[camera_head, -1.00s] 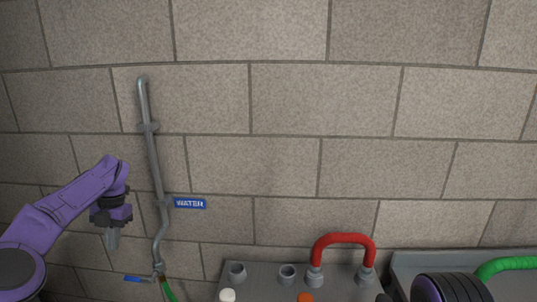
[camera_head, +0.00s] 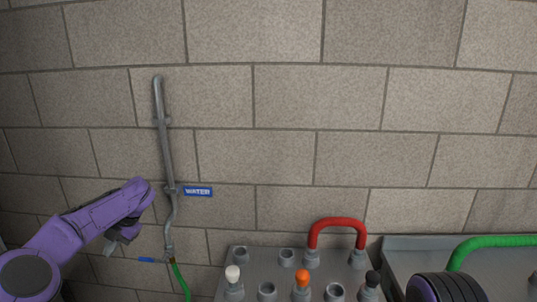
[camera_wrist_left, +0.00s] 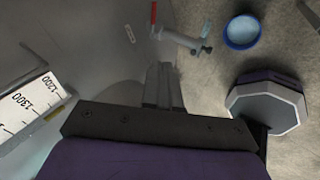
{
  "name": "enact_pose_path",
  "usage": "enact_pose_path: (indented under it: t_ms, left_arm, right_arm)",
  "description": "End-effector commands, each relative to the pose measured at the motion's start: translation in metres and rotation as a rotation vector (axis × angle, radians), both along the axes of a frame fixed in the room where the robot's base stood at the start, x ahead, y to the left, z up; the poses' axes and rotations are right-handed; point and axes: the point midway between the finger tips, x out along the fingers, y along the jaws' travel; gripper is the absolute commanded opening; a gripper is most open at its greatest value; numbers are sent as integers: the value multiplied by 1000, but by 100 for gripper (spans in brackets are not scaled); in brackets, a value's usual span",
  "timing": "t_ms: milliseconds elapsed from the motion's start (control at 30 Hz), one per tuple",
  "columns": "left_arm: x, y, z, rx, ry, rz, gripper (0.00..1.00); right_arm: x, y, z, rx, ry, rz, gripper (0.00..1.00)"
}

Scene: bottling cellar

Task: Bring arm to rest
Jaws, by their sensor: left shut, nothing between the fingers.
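My left arm, purple, comes in from the left in the head view. Its gripper (camera_head: 112,247) hangs at the lower left, in front of the block wall and left of the water pipe. In the left wrist view the two fingers of the left gripper (camera_wrist_left: 163,72) are together, with nothing between them. A purple rounded part of my right arm shows at the bottom right of the head view, and its gripper is out of frame.
A grey pipe (camera_head: 167,150) with a blue WATER sign (camera_head: 198,191) runs down the wall. A grey rack (camera_head: 240,268) holds a red hose (camera_head: 338,224) and several capped fittings. A green hose (camera_head: 490,243) lies over a grey basin (camera_head: 400,243). The wrist view shows a blue-rimmed round container (camera_wrist_left: 242,32).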

Motion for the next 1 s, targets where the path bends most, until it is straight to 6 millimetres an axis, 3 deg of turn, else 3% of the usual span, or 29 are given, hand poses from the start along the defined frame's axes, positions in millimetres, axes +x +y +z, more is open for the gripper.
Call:
enact_pose_path:
  t_ms: [267,367,467,567,667,700,800,900,1000]
  left_arm:
    - [1,-21,-62,382,96,-393,0]
    - [-6,-47,-103,512,148,-659,0]
    - [-38,-88,-165,590,224,-1034,0]
    - [-96,-126,-224,567,307,-1394,0]
    - [-172,-151,-269,469,401,-1692,0]
    - [-205,-158,-281,415,440,-1797,0]
    - [-291,-166,-300,265,548,-2019,0]
    - [-361,-163,-302,132,653,-2167,0]
    - [-406,-154,-296,50,739,-2231,0]
  right_arm:
    - [0,0,0,1,1,0,38]
    - [0,0,0,1,1,0,38]
    - [0,0,0,1,1,0,38]
    - [0,0,0,1,1,0,38]
    - [-1,0,0,0,1,0,38]
    - [-1,0,0,0,1,0,38]
    - [-1,0,0,0,1,0,38]
    - [0,0,0,1,1,0,38]
    - [-1,0,0,0,1,0,38]
